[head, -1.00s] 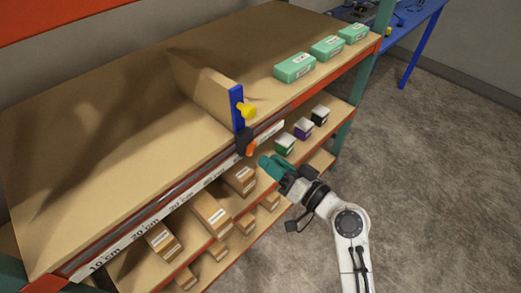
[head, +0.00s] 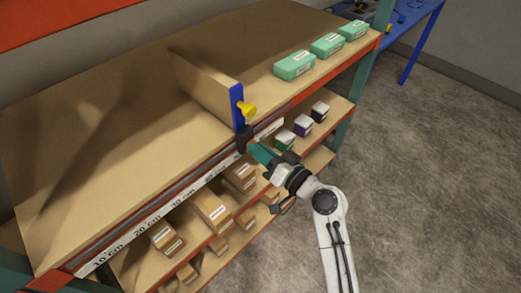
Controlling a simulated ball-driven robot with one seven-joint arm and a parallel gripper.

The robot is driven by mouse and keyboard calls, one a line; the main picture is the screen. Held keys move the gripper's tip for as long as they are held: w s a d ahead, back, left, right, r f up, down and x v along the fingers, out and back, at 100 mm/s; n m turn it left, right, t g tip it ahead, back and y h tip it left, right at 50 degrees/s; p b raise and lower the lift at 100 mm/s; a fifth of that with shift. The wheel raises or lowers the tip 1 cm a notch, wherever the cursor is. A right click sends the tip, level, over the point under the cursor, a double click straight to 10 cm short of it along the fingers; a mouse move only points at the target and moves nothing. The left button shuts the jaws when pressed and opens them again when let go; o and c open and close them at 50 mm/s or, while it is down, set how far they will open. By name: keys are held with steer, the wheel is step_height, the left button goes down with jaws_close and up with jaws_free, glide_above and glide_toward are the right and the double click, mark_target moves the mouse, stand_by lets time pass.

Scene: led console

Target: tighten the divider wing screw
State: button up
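The divider (head: 205,85) is a tan panel standing on the top shelf, with a blue front edge (head: 237,105). A yellow knob (head: 248,110) sticks out from that edge. A black clamp block (head: 244,138) sits below it at the front rail. The orange wing screw on the block is hidden now behind my gripper. My gripper (head: 256,149), with teal fingers, reaches up to the block from the lower right, with its tips at or against the screw's place. Whether the fingers are closed on the screw cannot be seen.
Green boxes (head: 295,65) stand on the top shelf at right. Small white-topped boxes (head: 302,126) and brown cartons (head: 213,211) fill the lower shelves near my arm. A scale strip (head: 145,231) runs along the front rail. The floor at right is clear.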

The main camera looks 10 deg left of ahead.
jaws_close()
steer(key=shift+m, duration=0.4)
steer(key=shift+w+d+f+m+p, duration=0.15)
steer(key=shift+m+p, duration=0.4)
steer(key=shift+m, duration=1.85)
steer(key=shift+s+a+f+m+p, duration=0.1)
steer(key=shift+m+p, duration=0.45)
steer(key=shift+m, duration=1.85)
steer(key=shift+d, duration=0.1)
steer(key=o, duration=0.6)
jaws_free()
steer(key=shift+c, duration=0.2)
